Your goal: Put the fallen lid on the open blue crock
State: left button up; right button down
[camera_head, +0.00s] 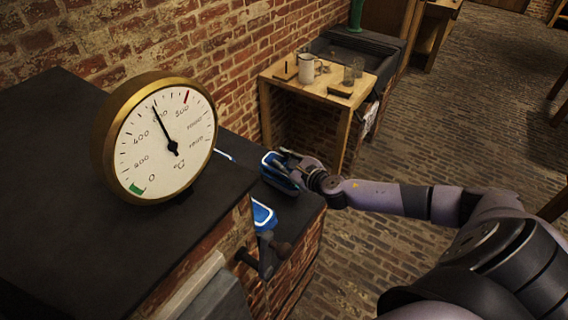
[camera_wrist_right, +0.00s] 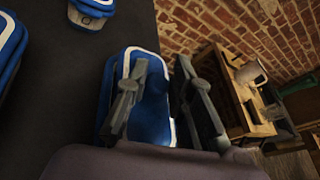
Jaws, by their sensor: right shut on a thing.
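My right gripper (camera_head: 290,163) is at the far end of the dark counter, shut on a blue, pale-rimmed piece (camera_head: 280,184) that I take for the lid. In the right wrist view the gripper (camera_wrist_right: 160,100) has one finger across the blue piece (camera_wrist_right: 155,115) and the other along its right side. The fingers hide part of it, and I cannot tell whether a crock is directly under it. Another blue-topped crock (camera_head: 263,214) stands nearer on the counter. A blue-topped crock with a pale body (camera_wrist_right: 92,14) also shows in the right wrist view. My left gripper is not in view.
A large brass-rimmed gauge (camera_head: 165,140) stands on the dark bench (camera_head: 50,150) and hides part of the counter behind it. A dark metal fitting (camera_head: 266,256) juts out near the nearer crock. A wooden table (camera_head: 290,80) with mugs stands beyond, by the brick wall.

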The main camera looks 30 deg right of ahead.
jog(key=shift+f, duration=0.7)
jog(key=c, duration=1.8)
grip_release()
jog(key=shift+f, duration=0.1)
jog(key=shift+c, duration=0.2)
jog(key=o, duration=0.4)
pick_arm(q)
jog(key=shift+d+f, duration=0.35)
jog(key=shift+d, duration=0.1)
pick_arm(e)
jog(key=shift+o, duration=0.2)
